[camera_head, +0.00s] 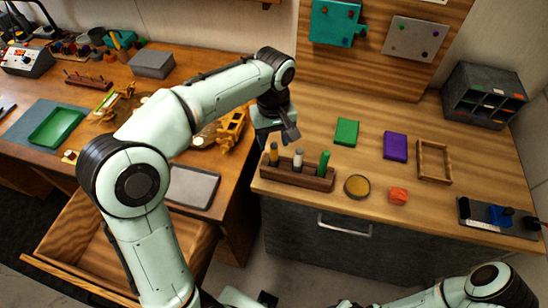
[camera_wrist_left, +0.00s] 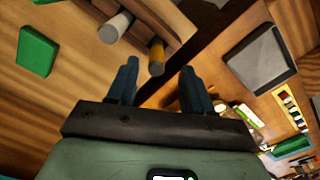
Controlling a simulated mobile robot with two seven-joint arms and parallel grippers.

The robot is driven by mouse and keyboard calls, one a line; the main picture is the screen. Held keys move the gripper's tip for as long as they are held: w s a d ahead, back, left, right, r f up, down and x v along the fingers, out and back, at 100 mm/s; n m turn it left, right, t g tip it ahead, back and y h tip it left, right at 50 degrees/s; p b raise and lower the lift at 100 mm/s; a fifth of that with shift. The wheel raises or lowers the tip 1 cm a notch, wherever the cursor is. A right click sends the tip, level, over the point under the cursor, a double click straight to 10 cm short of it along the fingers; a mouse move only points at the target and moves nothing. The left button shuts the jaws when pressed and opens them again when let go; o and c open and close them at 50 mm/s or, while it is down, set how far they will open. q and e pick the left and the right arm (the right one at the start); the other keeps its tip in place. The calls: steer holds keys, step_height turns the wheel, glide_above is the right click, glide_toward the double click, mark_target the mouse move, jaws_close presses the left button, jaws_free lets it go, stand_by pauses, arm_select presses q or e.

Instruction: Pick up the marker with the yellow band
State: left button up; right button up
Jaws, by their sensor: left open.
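The marker with the yellow band (camera_head: 274,157) stands at the left end of a dark wooden holder (camera_head: 300,179), beside a marker with a white or grey body (camera_head: 298,160) and a green marker (camera_head: 324,163). My left gripper (camera_head: 281,137) is open just above the yellow-banded marker, its fingers pointing down. In the left wrist view the yellow-banded marker (camera_wrist_left: 156,58) appears between and beyond the two open fingertips (camera_wrist_left: 158,72), apart from them. The white marker (camera_wrist_left: 115,28) is next to it, outside the fingers. My right arm shows at the lower right; its gripper is not visible.
Right of the holder lie a round tin (camera_head: 357,187), an orange block (camera_head: 398,196), green (camera_head: 347,132) and purple (camera_head: 395,147) blocks and a wooden frame (camera_head: 421,165). A grey tray (camera_head: 194,187) lies on the desk left, above an open drawer (camera_head: 95,253).

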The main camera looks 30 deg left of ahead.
mark_target(274, 144)
arm_select(q)
steer(key=f, duration=0.3)
steer(key=w+f, duration=0.1)
steer(key=f, duration=0.1)
steer(key=shift+a+f, duration=0.2)
jaws_close()
